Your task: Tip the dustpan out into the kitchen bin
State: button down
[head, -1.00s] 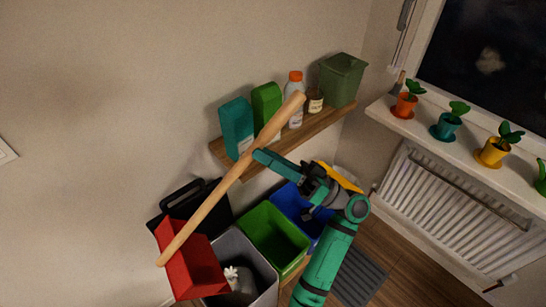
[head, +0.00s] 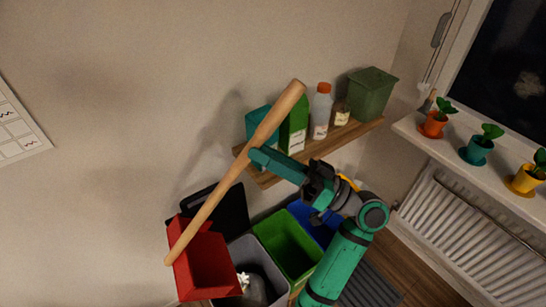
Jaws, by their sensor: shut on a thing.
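The red dustpan (head: 207,268) with a long wooden handle (head: 220,188) hangs at the left of the bins. My gripper (head: 258,157) is shut on the wooden handle, at its upper half. The dustpan's pan is low, overlapping the left edge of the grey bin (head: 237,250) in the picture. I cannot tell whether anything lies in the pan. The grey bin is open and holds a dark bag with something white (head: 243,281) on top. A green bin (head: 290,247) and a blue bin (head: 318,222), both open, stand to its right. My arm covers part of the blue bin.
A dark lid or panel (head: 222,208) stands behind the grey bin. A wooden shelf (head: 318,148) above holds cartons, a bottle, a jar and a green caddy (head: 370,98). At right are a windowsill with potted plants (head: 477,150) and a radiator (head: 455,235).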

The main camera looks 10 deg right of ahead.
jog(key=s+a+r+n+g+h, duration=0.1)
jog(key=a+r, duration=0.3)
jog(key=a, duration=0.6)
jog(key=s+a+r+n+g+h, duration=0.2)
jog(key=a+r, duration=0.3)
jog(key=a, duration=0.5)
jog(key=s+a+r+n+g+h, duration=0.1)
jog(key=a+r, duration=0.3)
jog(key=a, duration=0.6)
jog(key=shift+s+r+n+h, duration=0.25)
jog(key=shift+s+n+h, duration=0.4)
jog(key=shift+n, duration=0.25)
dwell(0.7)
jog(key=shift+w, duration=0.1)
dwell(0.8)
